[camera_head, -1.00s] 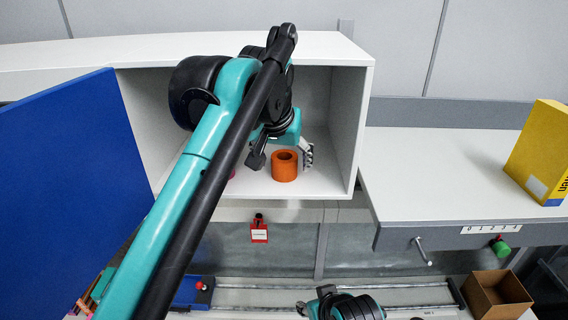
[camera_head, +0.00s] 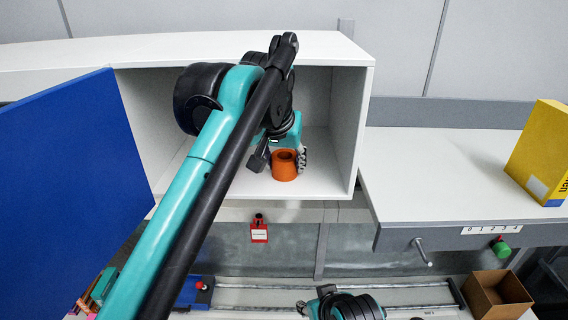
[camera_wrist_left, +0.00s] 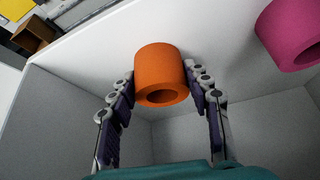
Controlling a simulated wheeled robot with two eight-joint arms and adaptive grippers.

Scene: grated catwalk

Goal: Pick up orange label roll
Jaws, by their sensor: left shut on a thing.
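The orange label roll (camera_head: 285,166) stands upright on the floor of the open white cabinet, near its front edge. It also shows in the left wrist view (camera_wrist_left: 160,74). My left gripper (camera_head: 279,160) reaches into the cabinet with a finger on each side of the roll. In the left wrist view the fingertips (camera_wrist_left: 158,84) are at the sides of the roll, and the gripper is shut on it.
The white cabinet (camera_head: 347,130) has side walls and a top close around the left arm. A blue door panel (camera_head: 65,160) stands open at left. A grey-white counter (camera_head: 430,170) with a yellow box (camera_head: 541,155) is at right. An open cardboard box (camera_head: 497,295) sits below.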

